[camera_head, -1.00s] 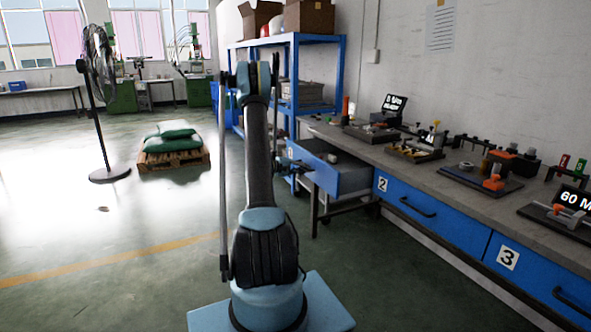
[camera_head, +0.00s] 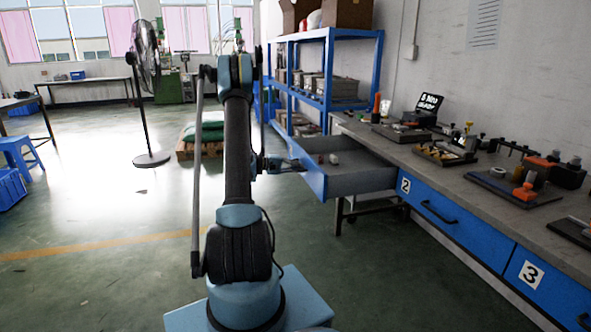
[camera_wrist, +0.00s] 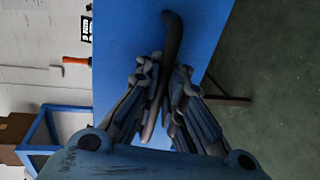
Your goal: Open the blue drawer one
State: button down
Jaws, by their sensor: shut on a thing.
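The blue drawer one (camera_head: 312,178) stands out from the left end of the workbench, open, with its grey inside showing. Its blue front fills the middle of the wrist view (camera_wrist: 215,30). My gripper (camera_head: 296,166) is at the drawer's front in the head view. In the wrist view my gripper (camera_wrist: 160,88) is shut on the dark curved handle (camera_wrist: 171,35), which runs between the fingers. The gripper's fingertips are small and partly unclear in the head view.
Small items (camera_head: 333,159) lie in the drawer. Drawer two (camera_head: 440,215) and drawer three (camera_head: 535,275) are shut along the bench to the right. A blue shelf (camera_head: 328,75) stands behind. A fan (camera_head: 146,70) and green sacks on a pallet are beyond my arm.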

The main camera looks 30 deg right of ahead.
jog(key=shift+w, duration=0.25)
jog(key=c, duration=2)
grip_release()
jog(key=shift+s, duration=0.15)
jog(key=v, duration=1.2)
